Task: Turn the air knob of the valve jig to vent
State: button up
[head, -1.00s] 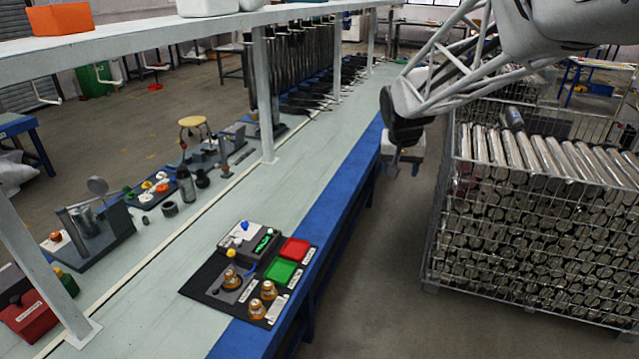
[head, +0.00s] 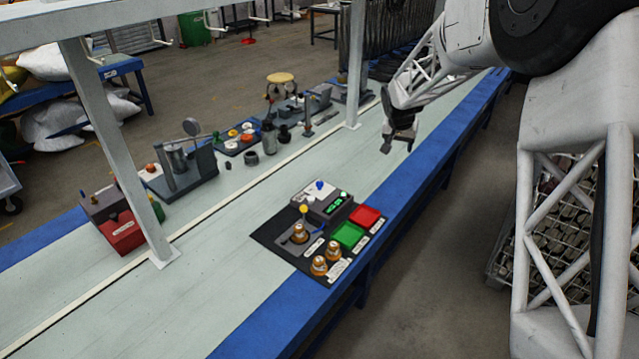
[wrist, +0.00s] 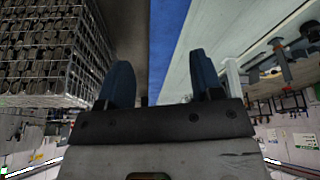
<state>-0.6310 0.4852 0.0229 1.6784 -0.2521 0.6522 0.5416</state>
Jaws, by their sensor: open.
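The valve jig is a grey box (head: 325,201) with a green-lit display, on a black mat (head: 268,236) near the bench's front edge. A blue knob (head: 320,184) sits on its top, and a small yellow knob (head: 303,208) stands at its left end. I cannot tell which is the air knob. Several brass fittings (head: 319,265) stand on the mat. My gripper (head: 396,147) hangs over the bench, well behind and right of the jig, touching nothing. In the wrist view its two dark fingers (wrist: 160,85) are apart with nothing between them.
A red tray (head: 366,216) and a green tray (head: 347,235) lie beside the jig. A shelf post (head: 118,150) stands left on the bench, another (head: 356,65) behind. Tools line the bench's far side. The bench left of the mat is clear. A wire crate (wrist: 55,50) shows in the wrist view.

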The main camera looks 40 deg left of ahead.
jog(key=a+f, duration=0.6)
jog(key=a, duration=0.3)
jog(key=a+f, duration=0.6)
jog(key=a, duration=0.2)
jog(key=n+y, duration=0.1)
send_near(320, 183)
jog(key=f, duration=0.1)
jog(key=shift+a+f, duration=0.1)
jog(key=shift+f, duration=0.05)
jog(key=shift+w+f, duration=0.1)
jog(key=shift+x, duration=3.75)
jog(key=shift+w, duration=0.1)
jog(key=shift+n, duration=0.3)
jog(key=c, duration=0.9)
